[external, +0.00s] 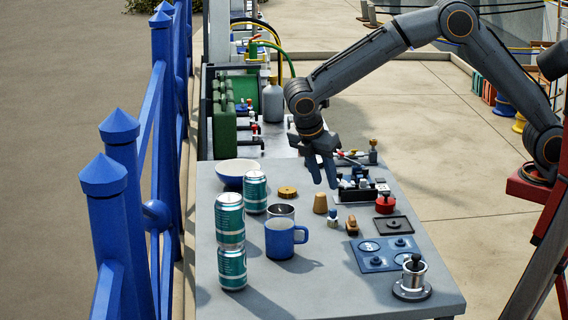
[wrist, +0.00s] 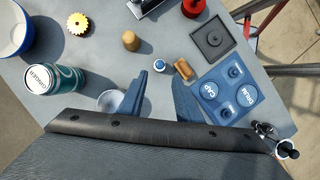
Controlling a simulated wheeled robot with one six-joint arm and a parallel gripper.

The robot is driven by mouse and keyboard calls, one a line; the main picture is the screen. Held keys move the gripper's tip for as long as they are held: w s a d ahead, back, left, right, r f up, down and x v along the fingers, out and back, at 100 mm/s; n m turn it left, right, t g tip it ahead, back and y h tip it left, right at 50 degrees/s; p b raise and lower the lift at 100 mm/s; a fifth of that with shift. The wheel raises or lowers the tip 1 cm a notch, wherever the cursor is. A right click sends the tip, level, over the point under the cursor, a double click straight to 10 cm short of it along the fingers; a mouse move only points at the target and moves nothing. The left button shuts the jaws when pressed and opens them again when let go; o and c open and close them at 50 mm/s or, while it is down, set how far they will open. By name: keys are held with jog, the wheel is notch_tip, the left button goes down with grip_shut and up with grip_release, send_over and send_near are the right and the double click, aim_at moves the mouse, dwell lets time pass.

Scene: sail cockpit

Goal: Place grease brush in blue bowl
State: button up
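The blue bowl (external: 238,181), white inside, stands at the table's back left; in the wrist view it is cut by the upper left edge (wrist: 14,52). My gripper (external: 324,184) hangs fingers down above the table, right of the bowl. In the wrist view its two blue-grey fingers (wrist: 158,98) are apart with nothing between them. A small wooden-brown piece (external: 351,225), which may be the grease brush, lies beyond the fingertips; it also shows in the wrist view (wrist: 184,69). I cannot tell for certain that it is the brush.
Teal cans (external: 230,222) and a blue mug (external: 281,242) stand left. A tan cork-like cone (external: 320,205) and a small blue-white piece (external: 332,218) sit near the brown piece.

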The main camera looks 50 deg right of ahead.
aim_at(332, 211)
jog(key=s+d+m+y, duration=0.1)
jog(key=s+d+m, duration=0.2)
jog(key=d, duration=0.5)
jog(key=s+d+f+m+y, duration=0.1)
jog(key=s+d+m, duration=0.3)
jog(key=d, duration=0.5)
jog(key=s+d+f+m+y, duration=0.1)
jog(key=s+d+m+y, duration=0.1)
jog(key=d+m, duration=0.4)
jog(key=s+d, duration=0.1)
jog(key=d, duration=0.2)
jog(key=shift+s+d+f, duration=0.15)
jog(key=shift+s+d, duration=0.05)
jog(key=shift+s, duration=0.15)
jog(key=shift+o, duration=0.4)
jog(key=s+d+f+m+t, duration=0.1)
jog(key=s+d+m, duration=0.4)
jog(key=s, duration=0.2)
jog(key=shift+d+f+y, duration=0.2)
jog(key=shift+f+y, duration=0.1)
jog(key=shift+f, duration=0.05)
jog(key=shift+s, duration=0.1)
